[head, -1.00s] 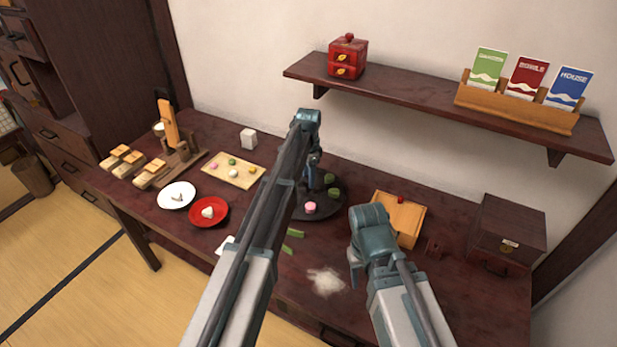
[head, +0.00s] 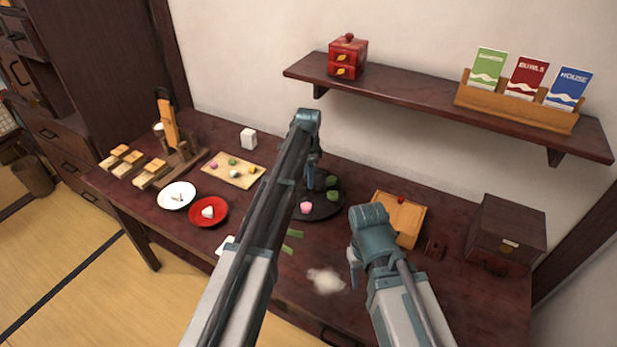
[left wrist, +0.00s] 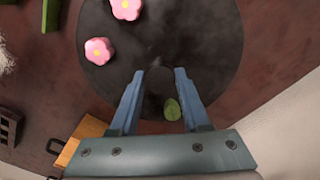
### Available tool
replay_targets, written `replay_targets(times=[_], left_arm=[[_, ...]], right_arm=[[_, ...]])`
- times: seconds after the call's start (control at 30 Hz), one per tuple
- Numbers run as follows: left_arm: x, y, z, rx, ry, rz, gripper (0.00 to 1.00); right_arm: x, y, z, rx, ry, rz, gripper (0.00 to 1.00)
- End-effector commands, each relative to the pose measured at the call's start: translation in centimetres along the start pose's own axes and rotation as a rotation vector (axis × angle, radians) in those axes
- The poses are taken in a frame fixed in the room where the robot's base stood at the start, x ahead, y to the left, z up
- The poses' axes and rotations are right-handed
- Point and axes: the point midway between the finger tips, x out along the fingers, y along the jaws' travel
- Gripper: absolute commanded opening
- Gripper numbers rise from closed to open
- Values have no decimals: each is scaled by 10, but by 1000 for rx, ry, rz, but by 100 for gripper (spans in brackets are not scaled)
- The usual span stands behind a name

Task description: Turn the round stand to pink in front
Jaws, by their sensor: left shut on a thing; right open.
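The round stand (head: 318,212) is a dark disc on the table, partly hidden behind my left arm. A pink flower-shaped sweet (head: 306,208) sits near its front edge, and green sweets (head: 332,195) sit on its right side. The left wrist view shows two pink sweets (left wrist: 99,51) close together on the disc (left wrist: 195,45) and one green sweet (left wrist: 172,109) by a finger. My left gripper (head: 312,187) points down at the stand's middle, shut on its dark knob (left wrist: 158,85). My right gripper (head: 353,275) is open and apart from the stand, in front and to the right.
A wooden tray (head: 410,235) lies right of the stand, with a dark box (head: 507,230) beyond it. A board with sweets (head: 250,180), a white plate (head: 177,196) and a red plate (head: 222,219) lie left. Green strips (head: 294,233) and white powder (head: 325,281) lie in front.

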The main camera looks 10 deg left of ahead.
Motion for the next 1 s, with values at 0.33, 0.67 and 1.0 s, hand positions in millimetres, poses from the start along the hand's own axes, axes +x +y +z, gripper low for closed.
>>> replay_targets(times=[0.33, 0.67, 1.0], left_arm=[[0, 0, 0, -1, 0, 0, 77], [-2, 0, 0, -1, 0, 0, 77], [-31, 0, 0, -1, 0, 0, 77]], right_arm=[[0, 0, 0, 0, 0, 0, 50], [-2, 0, 0, 0, 0, 0, 50], [-30, 3, 2, 0, 0, 0, 50]])
